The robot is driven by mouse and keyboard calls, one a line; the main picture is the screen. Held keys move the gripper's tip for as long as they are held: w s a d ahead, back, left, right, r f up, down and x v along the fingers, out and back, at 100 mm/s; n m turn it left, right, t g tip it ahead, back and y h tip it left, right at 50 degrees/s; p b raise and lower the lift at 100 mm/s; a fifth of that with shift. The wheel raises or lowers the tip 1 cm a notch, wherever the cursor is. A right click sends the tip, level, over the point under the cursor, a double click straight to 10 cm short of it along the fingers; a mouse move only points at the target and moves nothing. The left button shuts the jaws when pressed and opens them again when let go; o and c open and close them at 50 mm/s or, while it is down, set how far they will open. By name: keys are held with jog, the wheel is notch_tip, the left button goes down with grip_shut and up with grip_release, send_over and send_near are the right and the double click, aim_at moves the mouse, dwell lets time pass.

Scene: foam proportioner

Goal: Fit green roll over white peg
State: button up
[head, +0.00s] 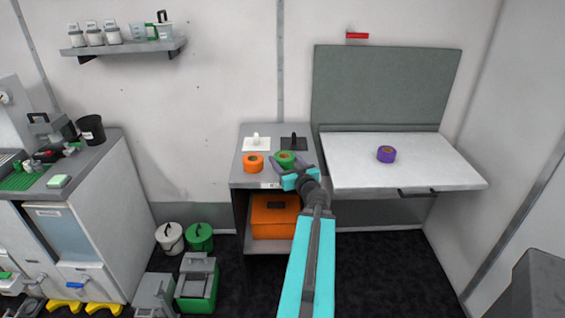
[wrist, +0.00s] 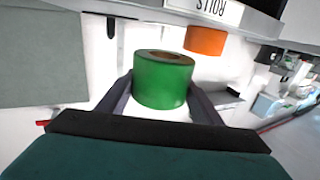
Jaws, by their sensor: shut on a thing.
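The green roll (head: 285,158) is held between the fingers of my gripper (head: 284,161) over the front right part of the grey cabinet top. In the wrist view the green roll (wrist: 162,83) sits between the two dark fingers, with its open bore showing. The white peg (head: 255,139) stands upright on a white square base at the back left of the cabinet top, to the left of and behind the roll. Nothing is on it. I cannot tell the exact gap between roll and cabinet top.
An orange roll (head: 253,162) stands on the cabinet in front of the white peg; it shows in the wrist view (wrist: 206,41). A black peg (head: 293,140) on a dark base stands right of the white one. A purple roll (head: 386,154) lies on the fold-down table (head: 440,170).

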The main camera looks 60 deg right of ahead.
aim_at(283, 156)
jog(key=shift+w+d+f+b, duration=0.1)
jog(key=shift+w+d+b, duration=0.2)
jog(key=shift+b, duration=1.95)
jog(key=shift+w+d+f, duration=0.1)
jog(key=shift+w+d, duration=0.6)
jog(key=shift+d, duration=0.25)
jog(key=shift+w+d, duration=0.7)
jog(key=shift+d, duration=0.25)
jog(key=shift+w+d+f, duration=0.1)
jog(key=shift+w+d, duration=0.6)
jog(key=shift+d, duration=0.25)
jog(key=shift+w+d, duration=0.3)
jog(key=shift+d, duration=0.1)
jog(key=shift+f, duration=1.75)
jog(key=shift+f, duration=0.1)
jog(key=o, duration=1.1)
jog(key=shift+a, duration=0.1)
